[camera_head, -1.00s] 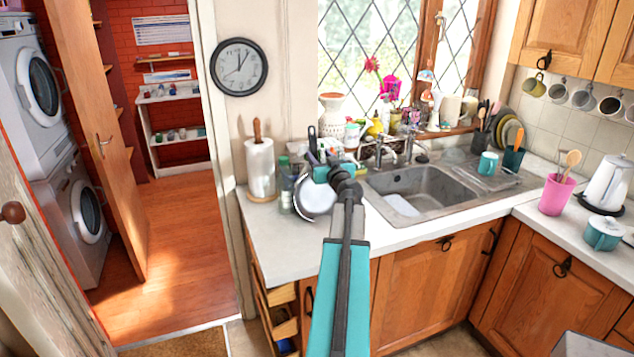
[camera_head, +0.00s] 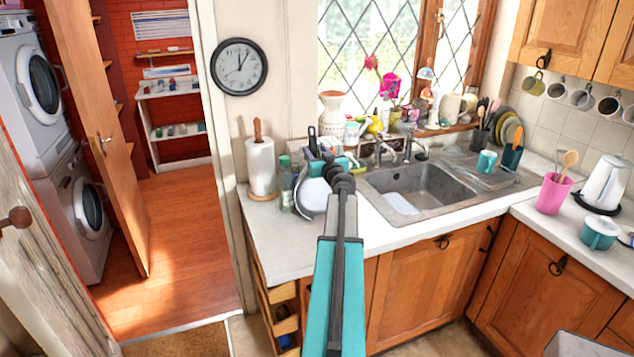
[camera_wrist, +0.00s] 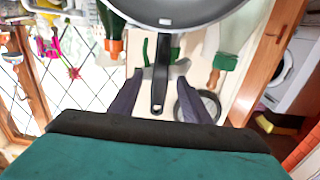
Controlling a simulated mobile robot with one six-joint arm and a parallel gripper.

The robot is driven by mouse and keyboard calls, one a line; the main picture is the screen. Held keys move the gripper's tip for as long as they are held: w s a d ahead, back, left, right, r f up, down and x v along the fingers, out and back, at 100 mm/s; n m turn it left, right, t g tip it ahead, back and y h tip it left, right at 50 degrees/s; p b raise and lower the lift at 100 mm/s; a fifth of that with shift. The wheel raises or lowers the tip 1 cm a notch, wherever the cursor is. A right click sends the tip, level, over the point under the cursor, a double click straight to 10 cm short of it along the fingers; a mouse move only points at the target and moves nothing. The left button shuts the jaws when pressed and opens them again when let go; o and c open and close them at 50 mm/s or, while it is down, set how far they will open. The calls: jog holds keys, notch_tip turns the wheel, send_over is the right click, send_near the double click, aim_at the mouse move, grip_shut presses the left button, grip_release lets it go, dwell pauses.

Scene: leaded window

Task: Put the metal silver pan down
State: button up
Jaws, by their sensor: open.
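The silver metal pan (camera_head: 313,196) stands steeply tilted at the left end of the counter, its dark handle (camera_head: 312,140) pointing up. My gripper (camera_head: 328,166) is just above and beside the pan, partly hiding it. In the wrist view the pan (camera_wrist: 175,12) fills the top edge. Its black handle (camera_wrist: 160,90) runs down between the two dark fingers of my gripper (camera_wrist: 160,80). The fingers are open, with a gap visible on each side of the handle. What supports the pan's lower edge is hard to make out.
A paper towel roll (camera_head: 261,167) and a bottle (camera_head: 286,185) stand left of the pan. The sink (camera_head: 425,192) and its taps (camera_head: 408,148) are to the right. Crowded pots and bottles line the windowsill behind. The counter front (camera_head: 285,250) is clear.

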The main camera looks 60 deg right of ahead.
aim_at(314, 140)
grip_shut()
jog(key=shift+r, duration=0.1)
jog(key=shift+r, duration=0.1)
dwell(0.4)
jog(key=shift+r+b, duration=0.8)
jog(key=shift+r, duration=0.75)
jog(key=s+a+r+b, duration=0.1)
jog(key=s+a+b, duration=0.4)
jog(key=s+a, duration=0.4)
jog(key=a, duration=0.4)
jog(key=shift+s+r, duration=0.15)
jog(key=shift+r, duration=0.15)
